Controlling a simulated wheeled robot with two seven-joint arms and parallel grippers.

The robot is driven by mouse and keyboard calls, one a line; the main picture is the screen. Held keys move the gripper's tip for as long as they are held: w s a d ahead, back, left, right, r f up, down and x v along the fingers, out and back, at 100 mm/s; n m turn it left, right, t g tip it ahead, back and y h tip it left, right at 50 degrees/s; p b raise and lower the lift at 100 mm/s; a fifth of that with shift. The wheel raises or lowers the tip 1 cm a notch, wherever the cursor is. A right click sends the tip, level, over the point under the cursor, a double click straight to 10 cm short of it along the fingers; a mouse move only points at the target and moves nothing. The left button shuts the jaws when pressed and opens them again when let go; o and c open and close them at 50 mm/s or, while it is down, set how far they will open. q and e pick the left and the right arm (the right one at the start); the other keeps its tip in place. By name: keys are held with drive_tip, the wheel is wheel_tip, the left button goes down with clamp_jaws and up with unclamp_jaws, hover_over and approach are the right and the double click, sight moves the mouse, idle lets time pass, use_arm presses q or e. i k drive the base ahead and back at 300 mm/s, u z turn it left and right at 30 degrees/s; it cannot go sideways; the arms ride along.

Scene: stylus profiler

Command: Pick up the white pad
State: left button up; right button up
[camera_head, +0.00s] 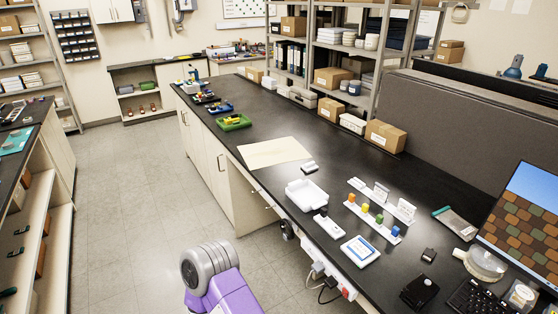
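Several white things lie on the black bench, and I cannot tell for sure which is the white pad. A small white block-like piece (309,167), the likeliest one, lies by the corner of a beige sheet (270,153). A shallow white tray (307,205) sits just in front of it. A white, blue-edged flat item (360,250) lies near the front edge. A purple and grey link of one of my arms shows at the bottom, beside the bench. Neither gripper is in view, and nothing touches the white pieces.
A white holder with coloured blocks (372,219) and upright white cards (381,193) stand right of the tray. A small white and black item (327,225) lies before it. A monitor (525,225) and keyboard (474,298) are at right.

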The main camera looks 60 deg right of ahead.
sight(312, 166)
drive_tip(key=z, duration=0.3)
drive_tip(key=i, duration=1.95)
drive_tip(key=z, duration=1.7)
drive_tip(key=i, duration=0.85)
drive_tip(key=z, duration=0.85)
